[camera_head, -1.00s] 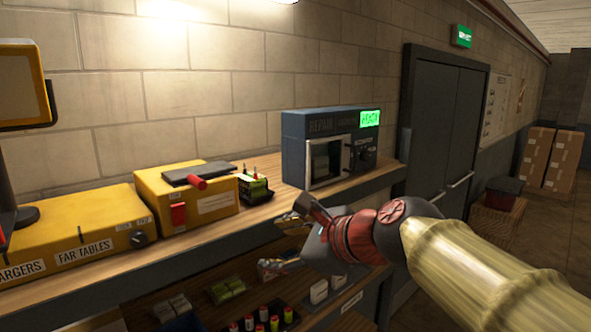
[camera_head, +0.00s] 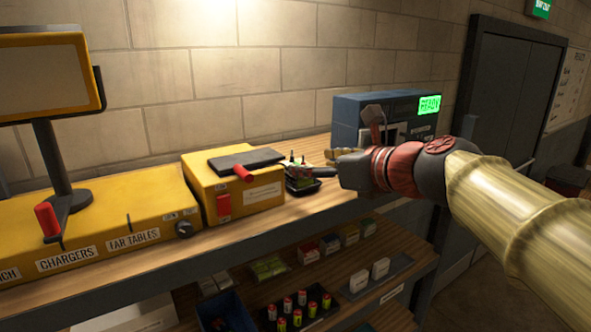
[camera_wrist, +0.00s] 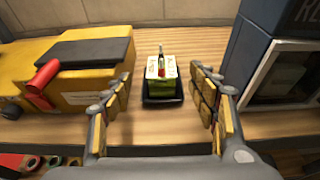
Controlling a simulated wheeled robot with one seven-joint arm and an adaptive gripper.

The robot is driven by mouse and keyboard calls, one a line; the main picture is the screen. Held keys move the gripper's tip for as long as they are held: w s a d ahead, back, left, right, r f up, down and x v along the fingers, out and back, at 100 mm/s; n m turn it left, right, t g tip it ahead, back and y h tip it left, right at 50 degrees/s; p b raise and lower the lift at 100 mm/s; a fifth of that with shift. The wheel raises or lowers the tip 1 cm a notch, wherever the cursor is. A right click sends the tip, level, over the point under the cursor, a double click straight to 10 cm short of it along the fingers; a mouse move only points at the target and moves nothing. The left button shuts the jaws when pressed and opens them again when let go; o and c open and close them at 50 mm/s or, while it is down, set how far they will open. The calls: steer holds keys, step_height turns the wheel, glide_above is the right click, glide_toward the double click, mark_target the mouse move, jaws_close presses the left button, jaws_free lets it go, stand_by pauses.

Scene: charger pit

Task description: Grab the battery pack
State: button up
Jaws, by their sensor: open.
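The battery pack (camera_wrist: 160,73) is a small green and white block with a red part and a thin upright piece on top. It sits in a black tray (camera_wrist: 161,95) on the wooden shelf. In the head view the pack (camera_head: 298,175) stands between the yellow box and the blue unit. My gripper (camera_wrist: 164,88) is open, with its padded fingers either side of the pack's line and nearer the camera. The fingers look apart from the pack. In the head view my gripper (camera_head: 333,166) is just right of the pack, and its fingers are partly hidden.
A yellow box (camera_head: 241,204) with a red lever stands left of the pack. A blue unit (camera_head: 350,108) with a green display stands right, close to my gripper. Bare wood (camera_wrist: 200,45) lies around the tray. Batteries and small boxes fill the lower shelf (camera_head: 345,285).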

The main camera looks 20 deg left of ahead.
steer(key=x, duration=0.2)
steer(key=shift+a, duration=0.3)
steer(key=x, duration=0.3)
steer(key=p+x, duration=0.1)
steer(key=x, duration=0.1)
steer(key=shift+w+f, duration=0.35)
steer(key=shift+w, duration=0.05)
steer(key=shift+s+d, duration=0.1)
steer(key=shift+s, duration=0.1)
steer(key=shift+c, duration=0.4)
steer(key=shift+w, duration=0.1)
steer(key=c, duration=1.3)
steer(key=shift+r, duration=0.1)
jaws_close()
